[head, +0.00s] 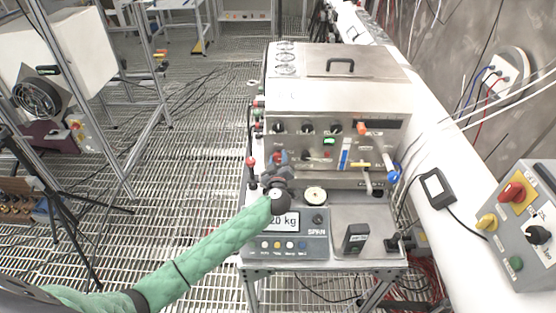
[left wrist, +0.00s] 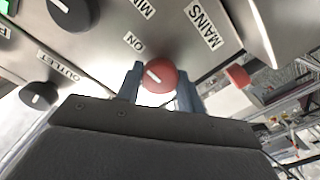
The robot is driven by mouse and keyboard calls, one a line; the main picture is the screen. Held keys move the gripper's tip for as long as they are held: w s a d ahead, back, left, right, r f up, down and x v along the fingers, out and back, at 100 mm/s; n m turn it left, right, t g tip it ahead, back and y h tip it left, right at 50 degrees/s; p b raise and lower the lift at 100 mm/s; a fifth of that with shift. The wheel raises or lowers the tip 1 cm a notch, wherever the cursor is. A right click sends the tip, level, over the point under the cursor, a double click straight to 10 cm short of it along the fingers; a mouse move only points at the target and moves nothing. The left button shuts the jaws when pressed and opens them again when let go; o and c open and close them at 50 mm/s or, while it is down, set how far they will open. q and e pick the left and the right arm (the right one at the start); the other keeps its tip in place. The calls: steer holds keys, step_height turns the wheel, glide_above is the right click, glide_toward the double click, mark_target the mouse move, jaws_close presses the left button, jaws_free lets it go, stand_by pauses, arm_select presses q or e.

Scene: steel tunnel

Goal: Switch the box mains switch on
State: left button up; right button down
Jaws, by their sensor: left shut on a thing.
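The steel box (head: 345,98) stands on the bench with its knobbed front panel facing me. In the left wrist view its mains switch (left wrist: 159,76) is a round red knob with a white line, beside the labels MAINS and ON. The line slants toward the upper left, on the side of the ON label. My right gripper is not in view.
A scale (head: 290,246) with a kg display stands before the box, below my left arm. A grey control box (head: 525,225) with red and black knobs sits far right. Grating floor lies open at left.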

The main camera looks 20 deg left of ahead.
arm_select(q)
steer(key=shift+f, duration=0.15)
steer(key=o, duration=1)
steer(key=shift+s+d+f+b, duration=0.15)
steer(key=shift+s+b, duration=0.2)
steer(key=shift+s, duration=0.2)
steer(key=shift+b+v, duration=1.3)
steer(key=shift+v, duration=2.05)
steer(key=shift+r, duration=0.25)
